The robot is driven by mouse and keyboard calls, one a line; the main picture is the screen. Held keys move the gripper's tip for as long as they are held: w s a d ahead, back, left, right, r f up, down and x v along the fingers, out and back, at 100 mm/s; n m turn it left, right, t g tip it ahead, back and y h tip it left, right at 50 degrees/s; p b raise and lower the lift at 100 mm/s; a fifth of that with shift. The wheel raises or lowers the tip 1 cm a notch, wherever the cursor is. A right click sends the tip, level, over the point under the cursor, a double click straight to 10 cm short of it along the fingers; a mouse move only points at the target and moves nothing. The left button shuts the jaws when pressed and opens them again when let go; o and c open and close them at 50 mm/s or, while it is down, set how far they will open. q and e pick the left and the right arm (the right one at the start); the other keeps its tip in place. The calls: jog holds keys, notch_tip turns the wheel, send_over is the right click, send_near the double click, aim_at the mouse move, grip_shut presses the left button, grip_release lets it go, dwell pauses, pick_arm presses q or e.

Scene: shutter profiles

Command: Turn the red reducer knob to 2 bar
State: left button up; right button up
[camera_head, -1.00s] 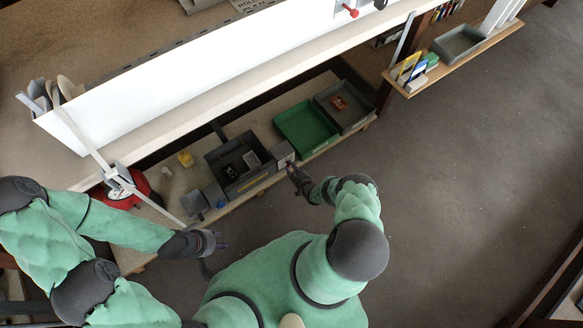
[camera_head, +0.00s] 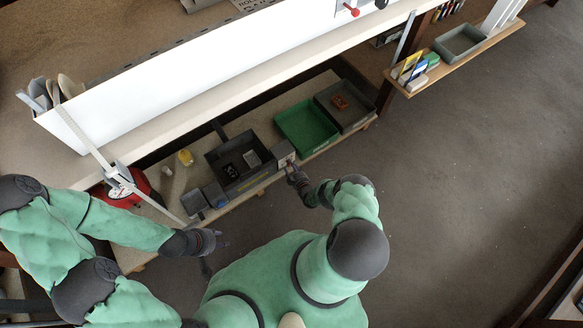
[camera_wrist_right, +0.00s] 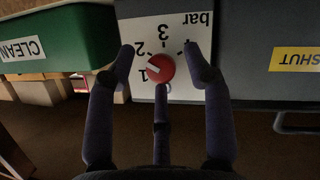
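The red reducer knob (camera_wrist_right: 160,69) sits on a white dial plate (camera_wrist_right: 165,32) marked "bar" with 1, 2, 3 and 4, seen upside down in the right wrist view. Its pale pointer mark lies on the side near the 1; the exact reading is hard to tell. My right gripper (camera_wrist_right: 160,62) is open, with fingers spread on both sides of the knob and a third finger below it; contact is not visible. In the head view it (camera_head: 291,170) is at the grey box (camera_head: 280,151) at the bench's front edge. My left gripper (camera_head: 215,240) is open and empty.
A green bin (camera_head: 306,127), labelled "CLEAN" in the wrist view, stands beside the dial box. A dark grey tray (camera_head: 262,178) with a yellow "SHUT" label is on its other side. A red round machine (camera_head: 124,194) stands further left. Floor on the right is clear.

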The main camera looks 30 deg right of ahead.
jog(key=shift+s+r, duration=0.1)
jog(key=v, duration=1.1)
jog(key=shift+s+r, duration=0.15)
jog(key=shift+s, duration=0.2)
